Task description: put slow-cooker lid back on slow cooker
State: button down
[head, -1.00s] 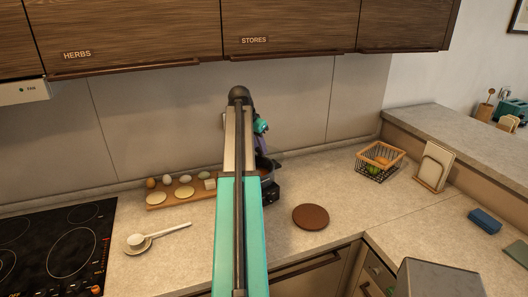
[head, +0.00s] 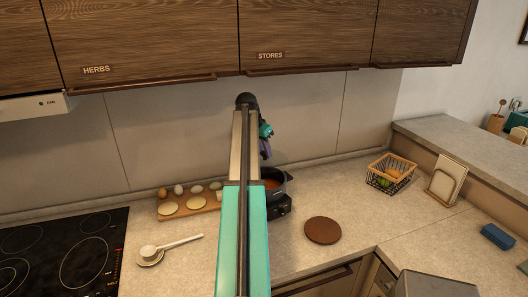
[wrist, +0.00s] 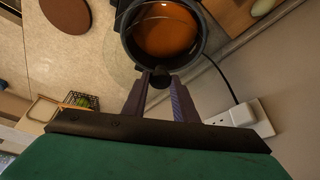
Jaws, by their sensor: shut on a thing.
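The slow cooker (head: 279,205) is a dark pot on the counter, partly hidden by my arm in the head view. Its mouth is open to orange-brown food, and it shows at the top of the wrist view (wrist: 202,45). My gripper (wrist: 160,86) is shut on a small dark knob, which looks like that of the slow-cooker lid (wrist: 158,77). The lid seems to be clear glass, with only a faint outline beside the pot rim. In the head view my gripper (head: 265,149) is above the cooker, near the back wall; the lid cannot be made out there.
A round brown mat (head: 323,230) lies right of the cooker. A board with eggs (head: 190,207) lies left, with a ladle on a rest (head: 170,248) before it. A wire basket (head: 391,172) stands right. A power socket (wrist: 240,119) and cord are near the pot.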

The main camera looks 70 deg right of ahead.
aim_at(262, 161)
jog(key=shift+f+b, duration=1.55)
jog(key=shift+f, duration=2.15)
jog(key=shift+f+b, duration=0.3)
jog(key=shift+f, duration=0.25)
jog(key=c, duration=1.4)
grip_release()
jog(key=shift+o, duration=0.2)
jog(key=shift+r, duration=0.1)
jog(key=shift+r+p, duration=1.75)
jog(key=shift+r, duration=2.15)
